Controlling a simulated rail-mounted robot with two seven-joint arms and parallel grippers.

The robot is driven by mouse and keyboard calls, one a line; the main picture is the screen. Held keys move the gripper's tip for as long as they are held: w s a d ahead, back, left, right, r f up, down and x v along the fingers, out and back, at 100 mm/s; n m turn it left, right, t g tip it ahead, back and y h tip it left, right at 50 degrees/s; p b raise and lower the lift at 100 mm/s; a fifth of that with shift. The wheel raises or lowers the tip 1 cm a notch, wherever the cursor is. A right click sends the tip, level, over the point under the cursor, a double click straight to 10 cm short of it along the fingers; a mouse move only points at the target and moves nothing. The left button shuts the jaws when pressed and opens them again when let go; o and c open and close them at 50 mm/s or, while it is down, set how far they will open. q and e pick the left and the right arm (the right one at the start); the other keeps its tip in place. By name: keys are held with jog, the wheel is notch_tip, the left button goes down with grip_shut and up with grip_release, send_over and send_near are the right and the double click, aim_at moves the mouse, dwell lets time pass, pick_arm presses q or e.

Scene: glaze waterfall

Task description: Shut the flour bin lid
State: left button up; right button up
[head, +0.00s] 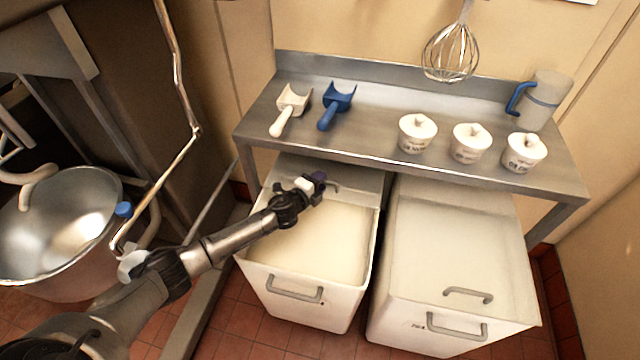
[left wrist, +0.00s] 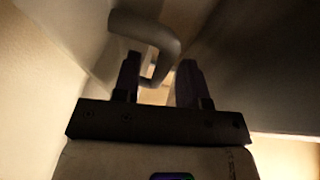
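The flour bin (head: 312,312) on the left, under the metal shelf, stands open with pale flour (head: 320,240) inside. Its lid (head: 350,180) lies back at the rear of the bin, partly under the shelf. A grey lid handle (head: 333,188) shows right by my left gripper (head: 316,181). In the left wrist view my left gripper (left wrist: 158,80) has its two fingers apart, and the curved handle (left wrist: 150,32) reaches down between them. I cannot tell whether either finger touches it. My right gripper is not in view.
A second white bin (head: 455,250) with its lid on stands to the right. The shelf (head: 370,140) above holds a white scoop (head: 288,108), a blue scoop (head: 336,105), several white tubs and a jug (head: 545,98). A steel mixing bowl (head: 60,225) stands at left.

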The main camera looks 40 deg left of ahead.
pick_arm(q)
jog(key=shift+w, duration=0.2)
jog(key=c, duration=0.6)
